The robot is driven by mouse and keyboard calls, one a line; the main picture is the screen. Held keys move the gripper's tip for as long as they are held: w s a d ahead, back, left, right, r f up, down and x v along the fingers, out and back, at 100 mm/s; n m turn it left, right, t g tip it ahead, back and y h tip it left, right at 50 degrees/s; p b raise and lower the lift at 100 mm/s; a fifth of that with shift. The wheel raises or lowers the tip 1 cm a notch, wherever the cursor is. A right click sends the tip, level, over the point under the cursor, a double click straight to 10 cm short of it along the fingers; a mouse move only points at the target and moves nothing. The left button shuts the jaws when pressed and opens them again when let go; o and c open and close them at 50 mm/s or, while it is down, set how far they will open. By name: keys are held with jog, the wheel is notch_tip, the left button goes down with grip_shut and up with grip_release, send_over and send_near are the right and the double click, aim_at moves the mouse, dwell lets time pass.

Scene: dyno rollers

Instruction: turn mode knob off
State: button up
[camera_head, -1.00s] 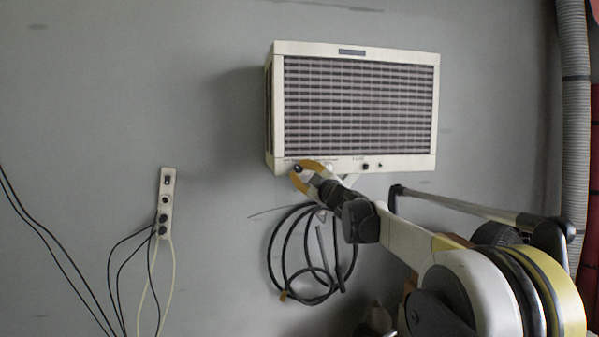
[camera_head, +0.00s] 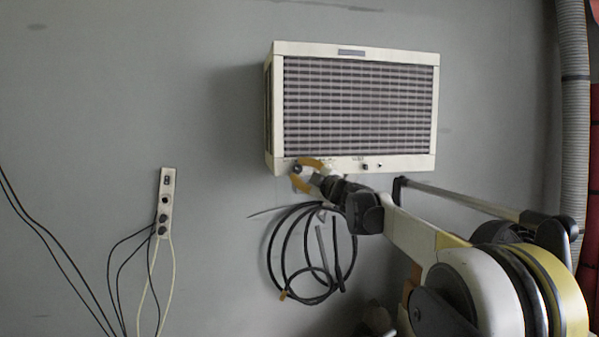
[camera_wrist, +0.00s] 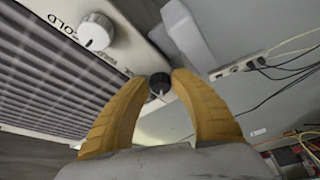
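The wall unit (camera_head: 352,165) is a cream box with a grille and a strip of controls along its bottom edge. A black knob (camera_head: 297,169) with a light pointer mark sits at the strip's left end, and it also shows in the wrist view (camera_wrist: 159,84). My gripper (camera_head: 302,172) is at this knob, with one yellow finger above it and one below. In the wrist view my gripper (camera_wrist: 160,78) is open, its tips on either side of the knob, very close; contact cannot be told. A white knob (camera_wrist: 97,32) beside "COLD" lettering is apart from the fingers.
A second dark knob (camera_head: 365,167) and a small control (camera_head: 380,165) sit farther right on the strip. A coiled black hose (camera_head: 272,255) hangs below the unit. A power strip (camera_head: 166,190) with cables is on the wall at left.

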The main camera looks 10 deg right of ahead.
jog(key=shift+o, duration=1)
